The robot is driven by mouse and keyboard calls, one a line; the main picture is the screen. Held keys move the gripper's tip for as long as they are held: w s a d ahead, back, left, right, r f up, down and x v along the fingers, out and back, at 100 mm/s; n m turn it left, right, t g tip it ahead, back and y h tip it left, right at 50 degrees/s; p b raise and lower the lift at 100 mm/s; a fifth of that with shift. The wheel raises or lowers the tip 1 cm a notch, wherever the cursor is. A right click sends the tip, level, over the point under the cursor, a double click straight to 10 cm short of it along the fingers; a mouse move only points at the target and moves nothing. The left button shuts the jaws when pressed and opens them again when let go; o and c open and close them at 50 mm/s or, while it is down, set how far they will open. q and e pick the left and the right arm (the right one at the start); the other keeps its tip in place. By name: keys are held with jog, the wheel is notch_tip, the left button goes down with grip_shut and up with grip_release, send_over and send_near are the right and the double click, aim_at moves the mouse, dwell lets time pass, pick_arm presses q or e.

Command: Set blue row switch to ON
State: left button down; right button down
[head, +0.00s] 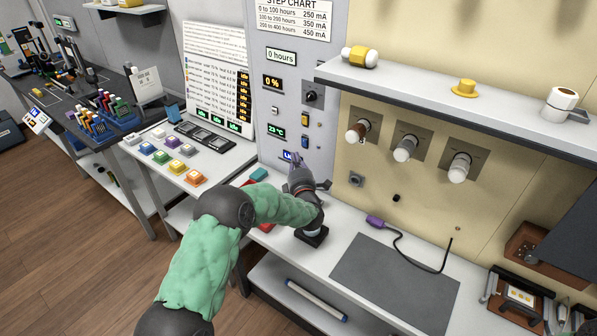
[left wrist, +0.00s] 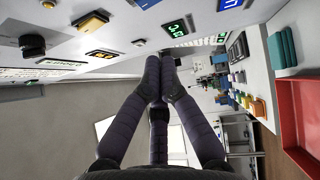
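The blue row switch (head: 305,142) is on the grey control panel, just below a yellow switch (head: 305,119). In the left wrist view the blue switch (left wrist: 145,3) is cut by the top edge, and the yellow switch (left wrist: 90,22) is up and to the left. I cannot tell which way the blue switch is tipped. My left gripper (head: 294,157) points up in front of the panel, just below the blue switch. Its dark fingers meet at the tips in the left wrist view (left wrist: 160,62), with nothing seen between them. My right gripper is not in view.
Above the switches is a black knob (head: 313,97). A blue-lit display (head: 287,155) sits beside the fingertips. A shelf (head: 450,108) juts out at the right. A red tray (left wrist: 300,110) and colored blocks stand on the benches. A grey mat (head: 395,284) lies on the bench.

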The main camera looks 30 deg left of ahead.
aim_at(304, 143)
pick_arm(q)
jog(key=w, duration=0.2)
jog(key=w+b, duration=0.1)
jog(key=w+a+r, duration=0.1)
jog(key=w, duration=0.1)
jog(key=shift+w+a, duration=0.1)
jog(key=shift+w, duration=0.25)
